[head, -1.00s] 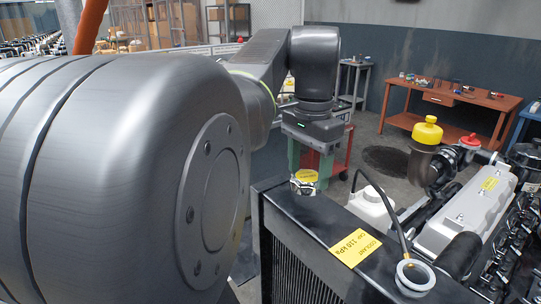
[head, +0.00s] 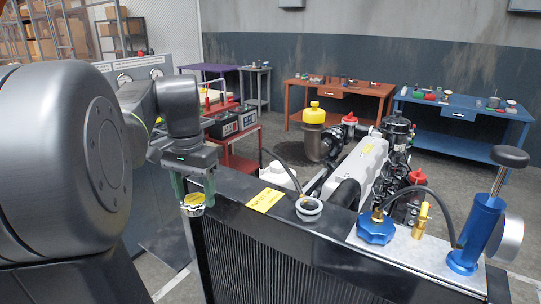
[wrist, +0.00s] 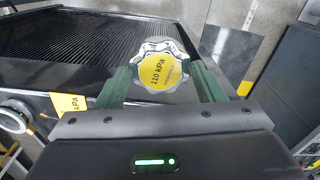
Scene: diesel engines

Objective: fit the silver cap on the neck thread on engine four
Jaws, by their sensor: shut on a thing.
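My gripper (head: 194,190) is shut on a silver cap (head: 194,209) with a yellow top label. In the wrist view the cap (wrist: 150,47) sits between the two green fingers (wrist: 160,85), its label reading 110 kPa. In the head view the cap hangs beside the left end of the radiator's black top. The open neck (head: 309,206), a pale ring, stands on that top to the right of the cap, apart from it. The neck (wrist: 14,118) also shows at the left edge of the wrist view. I cannot read an engine number.
A yellow label (head: 264,200) lies on the radiator top (head: 235,188) between cap and neck. A blue hand pump (head: 478,232), a blue knob-like cap (head: 376,228) and a brass fitting (head: 420,220) stand at right. A black hose (head: 290,172) rises near the neck.

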